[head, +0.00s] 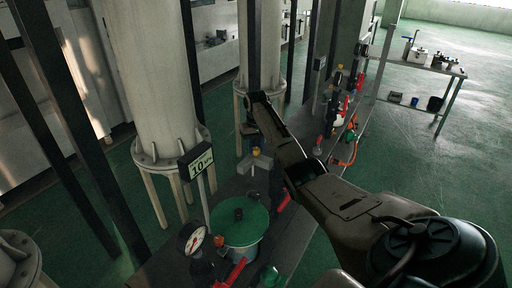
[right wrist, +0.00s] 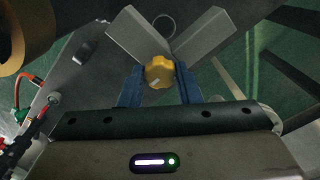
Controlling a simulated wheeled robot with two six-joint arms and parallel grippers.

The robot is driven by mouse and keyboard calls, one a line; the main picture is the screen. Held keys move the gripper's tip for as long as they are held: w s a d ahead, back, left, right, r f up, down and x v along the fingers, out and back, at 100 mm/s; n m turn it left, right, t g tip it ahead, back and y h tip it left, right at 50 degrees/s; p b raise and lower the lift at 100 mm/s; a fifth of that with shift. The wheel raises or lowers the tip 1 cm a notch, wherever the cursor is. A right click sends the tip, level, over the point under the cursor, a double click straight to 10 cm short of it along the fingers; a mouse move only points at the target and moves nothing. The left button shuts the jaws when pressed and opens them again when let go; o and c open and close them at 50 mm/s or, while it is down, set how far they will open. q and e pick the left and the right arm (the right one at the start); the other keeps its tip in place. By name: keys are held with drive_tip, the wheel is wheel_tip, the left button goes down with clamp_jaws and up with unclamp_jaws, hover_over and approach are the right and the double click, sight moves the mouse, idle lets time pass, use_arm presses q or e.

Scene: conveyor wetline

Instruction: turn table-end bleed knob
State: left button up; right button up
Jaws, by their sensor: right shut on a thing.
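The yellow bleed knob (right wrist: 158,72) is round and ribbed, with a pale mark on its face, and shows at the upper middle of the right wrist view. It also shows small in the head view (head: 256,151), at the far side of the green-lidded pot. My right gripper (right wrist: 160,66) is shut on the knob, with blue parts on both sides of it and two angled grey pieces meeting behind it. In the head view my right arm reaches in from the lower right and partly covers the area around the knob. My left gripper is not in view.
A green-lidded pot (head: 240,222), a dial gauge (head: 191,238) and a "10" display (head: 196,161) stand nearby. Large pale columns (head: 150,70) rise behind. Red-handled fittings (head: 346,106) line the bench farther back. Green floor is open at the right, before a side table (head: 425,66).

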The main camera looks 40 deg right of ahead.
sight(256, 148)
drive_tip(key=shift+w+d+r, duration=0.1)
drive_tip(key=shift+w+r, duration=0.05)
drive_tip(key=shift+r, duration=0.15)
drive_tip(key=o, duration=0.8)
drive_tip(key=shift+o, duration=0.9)
drive_tip(key=shift+f, duration=0.15)
wheel_tip(256, 148, up, 8)
drive_tip(key=b, duration=0.4)
drive_tip(key=shift+f, duration=0.15)
drive_tip(key=shift+r+p, duration=0.45)
drive_tip(key=shift+r, duration=1.15)
drive_tip(key=shift+f, duration=0.1)
